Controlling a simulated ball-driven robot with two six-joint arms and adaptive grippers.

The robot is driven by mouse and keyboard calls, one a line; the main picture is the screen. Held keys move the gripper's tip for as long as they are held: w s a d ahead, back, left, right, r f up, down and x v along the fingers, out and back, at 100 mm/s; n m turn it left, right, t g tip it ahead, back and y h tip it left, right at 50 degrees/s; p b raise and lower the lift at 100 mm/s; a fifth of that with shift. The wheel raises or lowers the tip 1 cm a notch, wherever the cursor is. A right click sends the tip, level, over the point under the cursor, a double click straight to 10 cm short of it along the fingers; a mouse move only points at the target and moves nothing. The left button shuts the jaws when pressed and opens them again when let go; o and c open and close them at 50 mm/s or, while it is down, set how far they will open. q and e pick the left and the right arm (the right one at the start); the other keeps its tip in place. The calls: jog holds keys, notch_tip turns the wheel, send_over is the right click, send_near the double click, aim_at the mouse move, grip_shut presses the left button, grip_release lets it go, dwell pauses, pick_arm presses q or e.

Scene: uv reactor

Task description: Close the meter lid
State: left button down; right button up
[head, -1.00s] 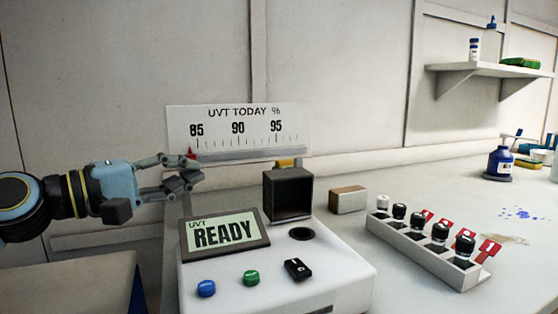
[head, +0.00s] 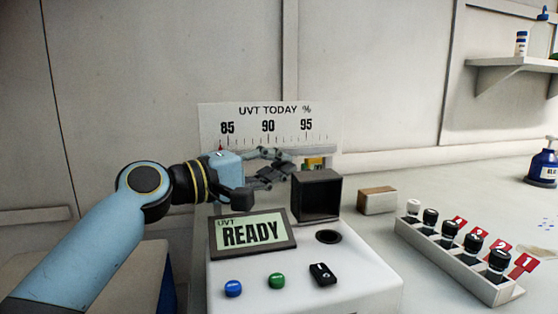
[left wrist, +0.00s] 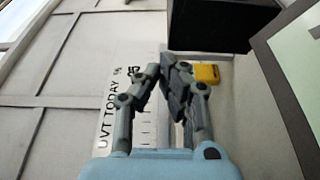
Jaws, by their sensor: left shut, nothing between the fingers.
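The meter (head: 245,268) is a white box whose screen (head: 252,233) reads "UVT READY". Its lid (head: 317,180), a dark hollow box, stands open behind the round dark well (head: 328,237). The dark shape at the top of the left wrist view (left wrist: 213,27) looks like the lid. My left gripper (head: 284,170) is shut and empty, behind the screen and just left of the lid's upper part. In the left wrist view its fingertips (left wrist: 175,72) are close to the lid; I cannot tell whether they touch. My right gripper is not in view.
A UVT scale board (head: 268,118) stands behind the meter, with a yellow block (head: 316,163) near it. A brown and white block (head: 377,200) and a rack (head: 455,262) of black-capped vials with red tags stand to the right. A blue bottle (head: 543,167) stands at the right edge.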

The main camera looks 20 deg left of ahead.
pick_arm(q)
jog(key=shift+s+d+f, duration=0.1)
jog(key=shift+s+d, duration=0.15)
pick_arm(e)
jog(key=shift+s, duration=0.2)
